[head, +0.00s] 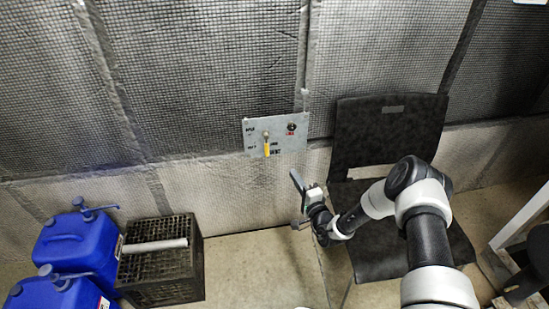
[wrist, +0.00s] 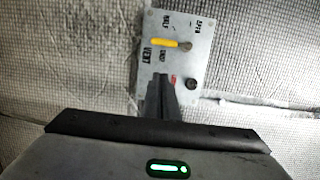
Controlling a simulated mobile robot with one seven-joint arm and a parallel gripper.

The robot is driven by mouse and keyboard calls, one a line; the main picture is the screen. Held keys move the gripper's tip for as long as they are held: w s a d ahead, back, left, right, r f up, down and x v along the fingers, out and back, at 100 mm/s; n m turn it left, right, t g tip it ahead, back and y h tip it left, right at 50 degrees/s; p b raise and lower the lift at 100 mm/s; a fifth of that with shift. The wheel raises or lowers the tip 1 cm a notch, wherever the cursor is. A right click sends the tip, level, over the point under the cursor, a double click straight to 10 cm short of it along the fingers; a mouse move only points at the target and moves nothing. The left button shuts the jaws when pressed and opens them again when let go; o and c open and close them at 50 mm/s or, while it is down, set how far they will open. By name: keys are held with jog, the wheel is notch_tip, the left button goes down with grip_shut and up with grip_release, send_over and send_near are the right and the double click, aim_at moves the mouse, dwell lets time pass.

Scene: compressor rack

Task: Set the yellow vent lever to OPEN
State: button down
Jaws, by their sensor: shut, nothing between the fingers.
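The grey vent panel (head: 293,143) is on the quilted wall; it also shows in the wrist view (wrist: 203,58). Its yellow lever (head: 267,149) points down from its pivot, between the HALF and SHUT labels. OPEN is printed at the panel's upper left in the head view. In the wrist view, which is turned, the lever (wrist: 165,42) points left. My gripper (wrist: 158,88) is shut and empty. Its fingers overlap the panel's lower edge in the wrist view, apart from the lever. In the head view my gripper (head: 310,196) is below and right of the panel.
A dark round knob (head: 291,127) with a red label is on the panel, right of the lever. A black chair (head: 386,130) stands at right, behind my arm. A black crate (head: 160,270) with a pale tube on top and blue canisters (head: 75,243) stand at left.

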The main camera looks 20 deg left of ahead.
aim_at(267, 146)
jog(key=s+a+b+x, duration=0.1)
jog(key=b+x, duration=0.3)
jog(key=x, duration=0.9)
jog(key=shift+s+a, duration=0.45)
jog(key=shift+a, duration=0.2)
